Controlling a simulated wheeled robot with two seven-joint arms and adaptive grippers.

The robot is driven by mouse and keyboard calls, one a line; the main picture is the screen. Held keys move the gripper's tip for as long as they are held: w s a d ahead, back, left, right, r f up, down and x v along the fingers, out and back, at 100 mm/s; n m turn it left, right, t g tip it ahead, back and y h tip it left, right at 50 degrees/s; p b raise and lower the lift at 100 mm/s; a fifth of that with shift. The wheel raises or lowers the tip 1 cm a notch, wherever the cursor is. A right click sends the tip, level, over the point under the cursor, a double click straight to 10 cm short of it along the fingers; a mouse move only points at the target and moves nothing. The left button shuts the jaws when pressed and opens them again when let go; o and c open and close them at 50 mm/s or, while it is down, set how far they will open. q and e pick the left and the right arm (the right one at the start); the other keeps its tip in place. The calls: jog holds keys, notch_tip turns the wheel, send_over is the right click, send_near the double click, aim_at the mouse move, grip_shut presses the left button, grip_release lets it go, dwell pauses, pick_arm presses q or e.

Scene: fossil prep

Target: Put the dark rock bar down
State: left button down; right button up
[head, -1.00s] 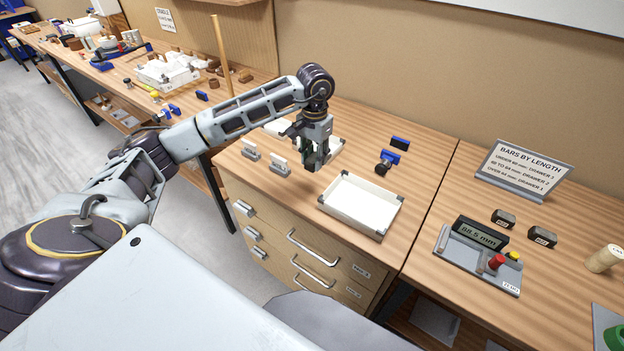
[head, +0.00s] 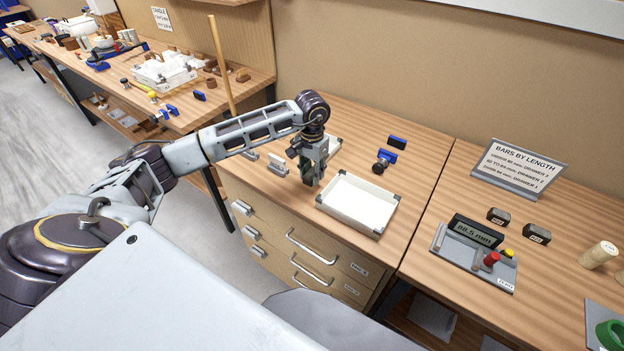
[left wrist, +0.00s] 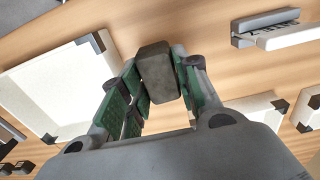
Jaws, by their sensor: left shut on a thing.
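The dark rock bar (left wrist: 157,72) sits between the green finger pads of my left gripper (left wrist: 152,90) in the left wrist view. In the head view my left gripper (head: 312,180) points down low over the wooden bench, just left of a white tray with dark corners (head: 359,204). The gripper is shut on the bar. The fingers mostly hide the bar in the head view, and I cannot tell whether it touches the bench. My right gripper is not in view.
A grey-white holder (head: 278,164) stands left of the gripper, and another white tray lies partly hidden behind it. Blue-handled items (head: 385,160) lie behind the front tray. A gauge (head: 474,254) reads 88.5 mm. Drawers (head: 311,247) are below the bench edge.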

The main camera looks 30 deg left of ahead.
aim_at(312, 172)
pick_arm(q)
jog(key=shift+f+p, duration=0.35)
jog(key=shift+f, duration=1.5)
jog(key=shift+f, duration=0.15)
jog(key=c, duration=1.1)
grip_release()
jog(key=shift+o, duration=0.2)
notch_tip(312, 172, up, 10)
jog(key=shift+r+b, duration=0.25)
jog(key=shift+b, duration=0.75)
jog(key=shift+r, duration=0.9)
